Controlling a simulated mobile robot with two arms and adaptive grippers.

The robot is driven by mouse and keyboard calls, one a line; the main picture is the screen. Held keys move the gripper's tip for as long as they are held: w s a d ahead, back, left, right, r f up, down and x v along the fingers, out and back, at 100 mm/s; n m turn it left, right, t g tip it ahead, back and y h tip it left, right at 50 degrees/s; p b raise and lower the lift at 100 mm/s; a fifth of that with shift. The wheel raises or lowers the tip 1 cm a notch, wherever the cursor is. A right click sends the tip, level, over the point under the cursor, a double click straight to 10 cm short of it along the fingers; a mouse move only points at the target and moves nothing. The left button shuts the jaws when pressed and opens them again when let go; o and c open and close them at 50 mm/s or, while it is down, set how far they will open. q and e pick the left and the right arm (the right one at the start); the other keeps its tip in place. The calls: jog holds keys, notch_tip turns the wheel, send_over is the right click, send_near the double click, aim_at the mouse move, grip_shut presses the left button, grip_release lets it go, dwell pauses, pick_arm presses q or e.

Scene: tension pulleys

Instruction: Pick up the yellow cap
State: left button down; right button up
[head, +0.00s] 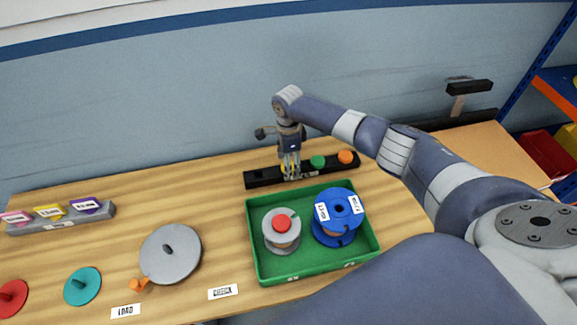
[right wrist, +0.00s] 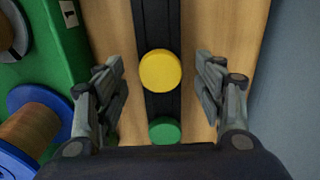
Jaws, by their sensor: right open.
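The yellow cap (right wrist: 160,70) sits on a black rack (head: 265,178) at the back of the table. In the right wrist view it lies between the two fingers of my right gripper (right wrist: 165,88), with a gap on each side. The right gripper (head: 291,176) is open and points down over the rack. In the head view its fingers hide most of the yellow cap, and only a sliver (head: 284,168) shows. My left gripper is not in view.
A green cap (head: 318,162) and an orange cap (head: 346,157) sit on the same rack to the right. A green tray (head: 262,265) with a grey spool (head: 282,240) and a blue spool (head: 340,207) stands just in front. The wall is close behind.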

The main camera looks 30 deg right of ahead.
jog(key=shift+f, duration=0.35)
jog(key=c, duration=1)
jog(key=shift+r, duration=0.1)
notch_tip(320, 180, up, 10)
jog(key=b, duration=0.1)
